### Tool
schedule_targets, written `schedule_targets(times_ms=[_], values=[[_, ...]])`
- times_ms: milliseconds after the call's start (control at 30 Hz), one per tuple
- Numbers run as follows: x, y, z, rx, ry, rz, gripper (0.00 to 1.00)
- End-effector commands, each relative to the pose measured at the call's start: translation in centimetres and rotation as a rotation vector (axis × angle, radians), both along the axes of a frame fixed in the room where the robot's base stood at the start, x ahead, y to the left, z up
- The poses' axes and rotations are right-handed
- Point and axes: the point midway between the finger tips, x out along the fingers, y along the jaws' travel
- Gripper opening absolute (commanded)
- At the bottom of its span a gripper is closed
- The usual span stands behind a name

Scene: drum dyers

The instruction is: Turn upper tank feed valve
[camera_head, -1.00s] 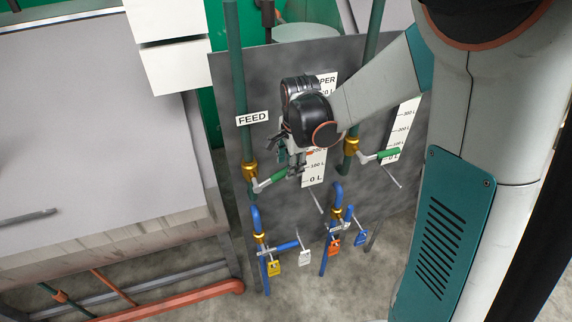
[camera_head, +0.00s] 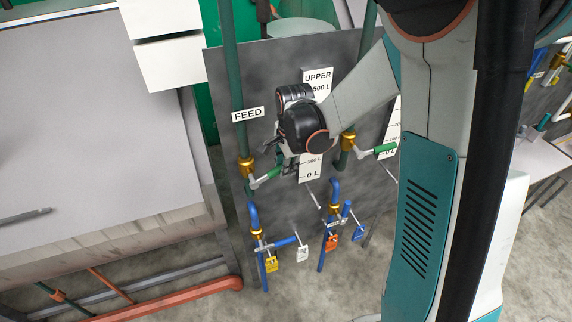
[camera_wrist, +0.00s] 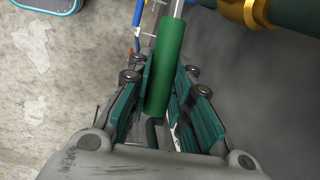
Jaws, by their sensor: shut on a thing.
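The feed valve has a brass body (camera_head: 246,168) on a green vertical pipe beside the white FEED label (camera_head: 247,114). Its green handle (camera_head: 266,178) points right and slightly up. My gripper (camera_head: 286,168) is at the free end of this handle, partly hidden behind my wrist. In the wrist view, the green handle (camera_wrist: 170,70) lies lengthwise between the fingers of my gripper (camera_wrist: 161,82), which is shut on it. The brass valve body (camera_wrist: 250,12) shows at the top right there. The UPPER scale (camera_head: 318,78) is behind my wrist.
A second brass valve (camera_head: 348,141) with a green handle (camera_head: 385,149) is just right of my wrist. Below are blue pipes (camera_head: 253,214) with yellow (camera_head: 272,264), white (camera_head: 302,254), orange (camera_head: 332,232) and blue tags (camera_head: 358,233). A grey table (camera_head: 90,130) fills the left.

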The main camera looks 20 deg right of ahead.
Motion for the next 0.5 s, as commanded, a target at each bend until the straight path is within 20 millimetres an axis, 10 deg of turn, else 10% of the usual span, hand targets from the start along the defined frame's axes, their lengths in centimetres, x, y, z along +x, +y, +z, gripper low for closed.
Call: schedule_targets(times_ms=[500], values=[[0.0,-1.1,-3.9,0.308,0.001,-0.005,0.00]])
